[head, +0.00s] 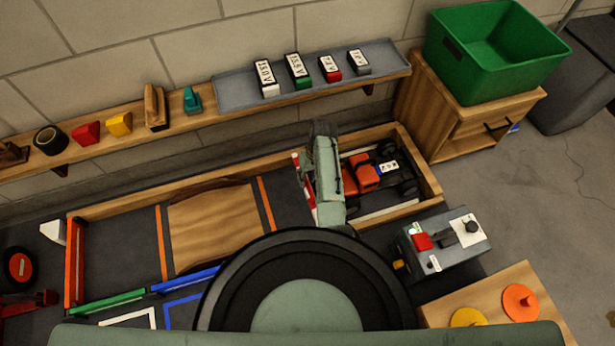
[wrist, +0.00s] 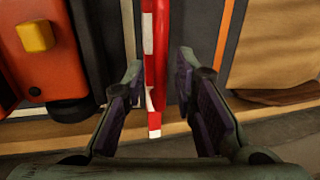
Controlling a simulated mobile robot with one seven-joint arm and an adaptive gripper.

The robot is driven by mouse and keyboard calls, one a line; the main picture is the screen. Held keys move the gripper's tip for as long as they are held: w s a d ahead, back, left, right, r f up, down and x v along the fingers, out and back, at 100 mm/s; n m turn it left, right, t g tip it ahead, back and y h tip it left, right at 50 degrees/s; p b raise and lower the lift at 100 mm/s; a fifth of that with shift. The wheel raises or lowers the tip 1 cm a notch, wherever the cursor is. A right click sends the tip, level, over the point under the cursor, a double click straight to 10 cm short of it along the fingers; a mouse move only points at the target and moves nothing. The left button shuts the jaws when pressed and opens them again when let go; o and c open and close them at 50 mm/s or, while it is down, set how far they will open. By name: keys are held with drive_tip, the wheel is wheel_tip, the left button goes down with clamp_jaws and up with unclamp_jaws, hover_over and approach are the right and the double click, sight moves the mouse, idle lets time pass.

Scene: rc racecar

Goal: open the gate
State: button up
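The gate looks to be the red-and-white striped bar (head: 309,203), lying across the walled track just left of the orange racecar (head: 366,173). In the wrist view the striped gate bar (wrist: 148,45) runs lengthwise between my fingers, with a plain red strip along its right side. My gripper (wrist: 160,72) is open, one dark-padded finger on each side of the bar. Gaps show on both sides, so neither finger clearly touches it. In the head view my arm hides part of the gate and the fingertips. The racecar also shows in the wrist view (wrist: 45,60), at the left.
A wooden ramp (head: 215,225) lies on the track to the left. A control box (head: 442,245) with a red button stands in front of the track. A shelf (head: 225,95) holds batteries and small parts above. A green bin (head: 490,50) sits on a wooden cabinet at back right.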

clamp_jaws()
idle(0.6)
